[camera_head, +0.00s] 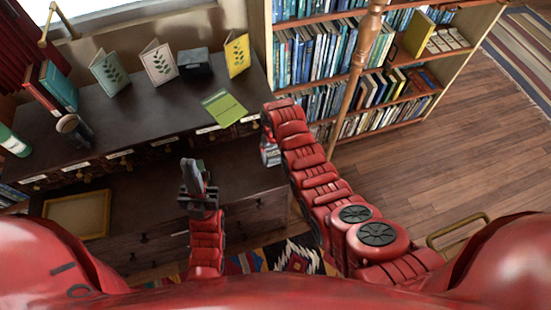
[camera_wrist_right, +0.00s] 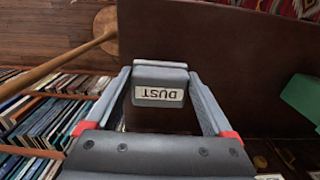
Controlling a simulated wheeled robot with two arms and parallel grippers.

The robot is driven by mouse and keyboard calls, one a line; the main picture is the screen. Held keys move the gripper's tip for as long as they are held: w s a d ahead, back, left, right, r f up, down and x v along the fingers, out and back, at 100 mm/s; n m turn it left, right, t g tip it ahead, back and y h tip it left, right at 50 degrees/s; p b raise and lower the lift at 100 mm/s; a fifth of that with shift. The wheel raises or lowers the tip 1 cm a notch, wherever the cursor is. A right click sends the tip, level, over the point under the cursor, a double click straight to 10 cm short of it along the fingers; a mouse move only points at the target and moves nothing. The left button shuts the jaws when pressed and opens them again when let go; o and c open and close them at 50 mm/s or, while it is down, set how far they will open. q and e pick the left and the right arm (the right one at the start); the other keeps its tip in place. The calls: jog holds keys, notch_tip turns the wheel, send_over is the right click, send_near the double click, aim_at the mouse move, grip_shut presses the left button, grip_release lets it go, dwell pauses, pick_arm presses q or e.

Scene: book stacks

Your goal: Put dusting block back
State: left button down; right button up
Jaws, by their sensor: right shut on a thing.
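The dusting block (camera_wrist_right: 160,85) is a grey block with a white label reading "DUST", upside down in the right wrist view. My right gripper (camera_wrist_right: 160,76) is shut on it, one finger on each side. In the head view the right arm bends down at the front right corner of the cabinet, and its gripper and the block are mostly hidden there. My left gripper (camera_head: 196,178) is lower left of it, pointing up in front of the cabinet, with no thing clearly seen in it. Its finger gap is too small to judge.
The dark cabinet top (camera_head: 140,105) holds standing leaf-pattern cards (camera_head: 159,62), a black box (camera_head: 195,65), books (camera_head: 58,86) and a flat green card (camera_head: 224,108) at the front edge. A full bookcase (camera_head: 315,55) and wooden post (camera_head: 361,60) stand right.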

aim_at(275, 160)
jog(key=shift+s+f, duration=0.1)
jog(key=shift+f, duration=0.25)
jog(key=shift+f+p, duration=0.35)
jog(key=shift+f, duration=0.75)
jog(key=shift+f, duration=0.1)
jog(key=o, duration=1.1)
